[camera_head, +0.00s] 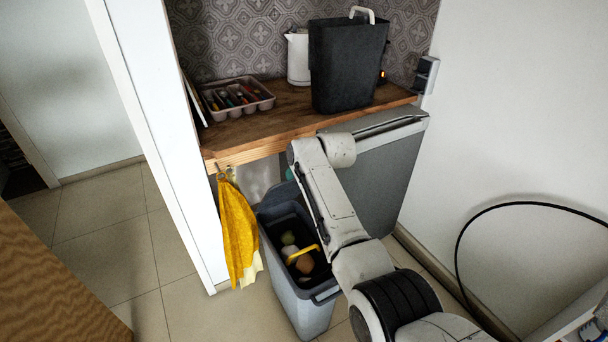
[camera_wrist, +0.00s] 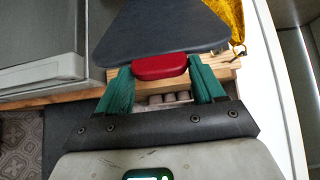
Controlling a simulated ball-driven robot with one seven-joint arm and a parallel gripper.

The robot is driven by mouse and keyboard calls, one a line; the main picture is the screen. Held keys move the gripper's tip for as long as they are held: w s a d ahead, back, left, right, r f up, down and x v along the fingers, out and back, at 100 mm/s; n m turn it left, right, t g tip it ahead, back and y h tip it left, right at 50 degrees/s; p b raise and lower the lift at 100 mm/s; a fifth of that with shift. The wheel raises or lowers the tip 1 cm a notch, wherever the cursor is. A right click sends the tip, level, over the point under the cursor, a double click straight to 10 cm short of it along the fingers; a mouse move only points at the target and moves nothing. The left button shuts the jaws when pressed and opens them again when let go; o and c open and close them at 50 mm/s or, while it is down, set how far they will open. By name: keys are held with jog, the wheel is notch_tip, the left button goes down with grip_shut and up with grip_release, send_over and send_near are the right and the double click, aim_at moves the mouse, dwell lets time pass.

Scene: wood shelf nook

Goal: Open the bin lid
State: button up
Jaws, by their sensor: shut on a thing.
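The grey-blue bin (camera_head: 303,302) stands on the floor below the shelf, its mouth open and its contents showing. Its dark lid (camera_head: 277,196) is raised at the back of the bin, partly hidden by my arm. In the wrist view the lid is a dark grey panel (camera_wrist: 162,28) with a red tab (camera_wrist: 160,67) at its edge. My gripper (camera_wrist: 162,80) has its green fingers on both sides of the red tab and is shut on it. In the head view only a bit of teal finger (camera_head: 289,174) shows beside my arm.
A wooden shelf (camera_head: 260,132) hangs above the bin, with a cutlery tray (camera_head: 236,98), a white kettle (camera_head: 298,58) and a black container (camera_head: 345,65). A yellow cloth (camera_head: 236,228) hangs left of the bin. A grey cabinet panel (camera_head: 385,180) stands to the right.

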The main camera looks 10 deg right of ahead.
jog(key=shift+w+r, duration=0.1)
jog(key=o, duration=1.5)
jog(key=shift+p+v, duration=0.35)
jog(key=shift+v, duration=5.05)
jog(key=s+d+f+m+g+h, duration=0.1)
jog(key=s+d+f+g, duration=0.15)
jog(key=s+f, duration=0.75)
jog(key=s+d+f+m+g+h, duration=0.1)
jog(key=s+d+f, duration=0.45)
jog(key=s, duration=0.75)
jog(key=s+f+g, duration=0.1)
jog(key=s, duration=0.8)
jog(key=s+f+m+g, duration=0.1)
jog(key=s+f, duration=0.1)
jog(key=s, duration=0.7)
jog(key=s+d+f+g, duration=0.1)
jog(key=s+f+g, duration=0.1)
jog(key=s, duration=0.7)
jog(key=shift+s+f, duration=0.1)
jog(key=shift+s, duration=0.15)
